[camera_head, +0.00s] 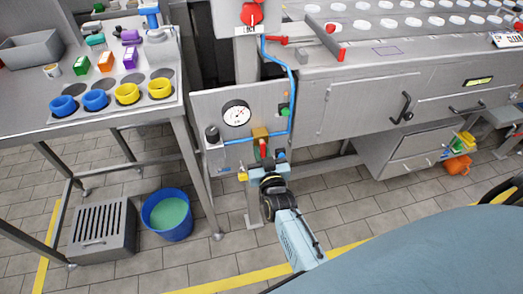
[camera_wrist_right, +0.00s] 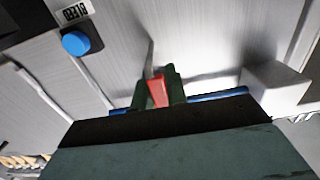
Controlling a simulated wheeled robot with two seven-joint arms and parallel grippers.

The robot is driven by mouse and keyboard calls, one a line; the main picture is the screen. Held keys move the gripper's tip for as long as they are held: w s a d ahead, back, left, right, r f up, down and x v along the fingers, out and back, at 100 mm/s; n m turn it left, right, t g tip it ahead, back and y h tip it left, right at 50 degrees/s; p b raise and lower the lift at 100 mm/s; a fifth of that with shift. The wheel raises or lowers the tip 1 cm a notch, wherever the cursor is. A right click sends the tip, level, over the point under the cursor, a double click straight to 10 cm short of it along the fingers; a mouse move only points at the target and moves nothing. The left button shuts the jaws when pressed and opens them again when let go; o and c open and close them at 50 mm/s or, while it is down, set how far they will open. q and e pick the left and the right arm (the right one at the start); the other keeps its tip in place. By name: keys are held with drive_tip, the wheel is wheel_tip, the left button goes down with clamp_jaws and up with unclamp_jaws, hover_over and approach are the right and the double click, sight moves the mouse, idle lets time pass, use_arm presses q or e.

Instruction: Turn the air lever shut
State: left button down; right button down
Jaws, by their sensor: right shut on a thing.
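The red air lever (camera_head: 263,149) sits on the front of the grey panel, just below a brass valve body (camera_head: 260,133). My right gripper (camera_head: 263,158) reaches up to it from below. In the right wrist view the red lever (camera_wrist_right: 157,93) stands between the two dark green fingers of my right gripper (camera_wrist_right: 158,86), which are shut on it. Part of the lever is hidden by the fingers and the gripper body. The lever's exact angle is hard to tell. My left gripper is not in view.
A round gauge (camera_head: 236,115) and a blue hose (camera_head: 291,90) are on the panel close by. In the right wrist view a blue button (camera_wrist_right: 76,43) is near the fingers. A blue bucket (camera_head: 167,213) and a grated box (camera_head: 102,228) stand on the floor at left.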

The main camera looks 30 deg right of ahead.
drive_tip(key=c, duration=1.4)
unclamp_jaws()
drive_tip(key=shift+r, duration=0.1)
